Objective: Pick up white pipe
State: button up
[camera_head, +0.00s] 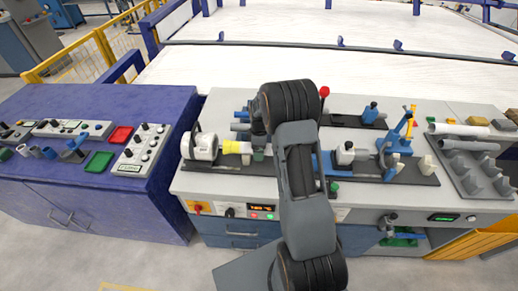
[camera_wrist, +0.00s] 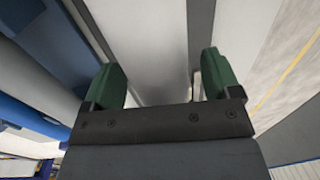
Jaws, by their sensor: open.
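My gripper (camera_wrist: 161,82) shows in the wrist view with two green fingertips spread wide apart. A long, smooth whitish surface (camera_wrist: 150,45) runs between and beyond the fingertips. It may be a white pipe, but I cannot tell for sure, and it is not gripped. In the head view my arm covers most of the gripper at the middle of the bench.
A white and yellow machine (camera_head: 205,148) stands left of my arm, with short blue and grey pipe ends (camera_head: 240,126) behind it. Blue fixtures (camera_head: 395,135) stand to the right. A blue cabinet (camera_head: 95,170) with control boxes is at the left. A white conveyor surface (camera_head: 300,65) lies behind.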

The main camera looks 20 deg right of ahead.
jog(key=shift+c, duration=0.4)
jog(key=c, duration=1.1)
jog(key=shift+r, duration=0.1)
